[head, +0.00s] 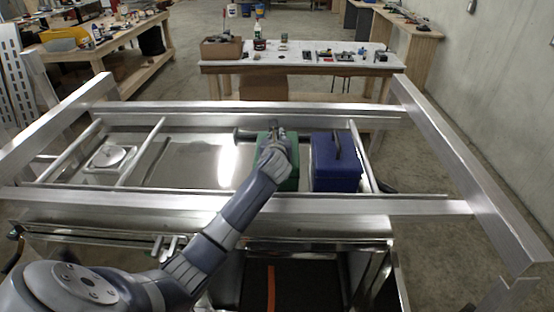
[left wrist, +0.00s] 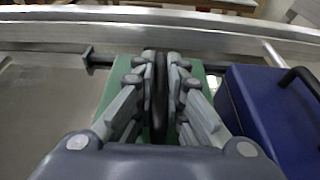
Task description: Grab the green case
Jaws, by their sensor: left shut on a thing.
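The green case (head: 291,181) stands in the aluminium trailer, just left of the blue case (head: 335,163). My left gripper (head: 274,134) is over the top of the green case and hides much of it. In the left wrist view, the green case (left wrist: 114,90) shows on both sides of my left gripper (left wrist: 160,72). Its fingers are closed on the dark handle (left wrist: 159,110) of the case. I cannot tell whether the case is lifted off the trailer floor. My right gripper is in neither view.
The blue case also shows close by at right in the left wrist view (left wrist: 275,115). Trailer rails (head: 195,204) surround the cases. A white-topped table (head: 300,62) with a cardboard box (head: 221,48) stands behind. The trailer floor (head: 195,165) to the left is mostly clear.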

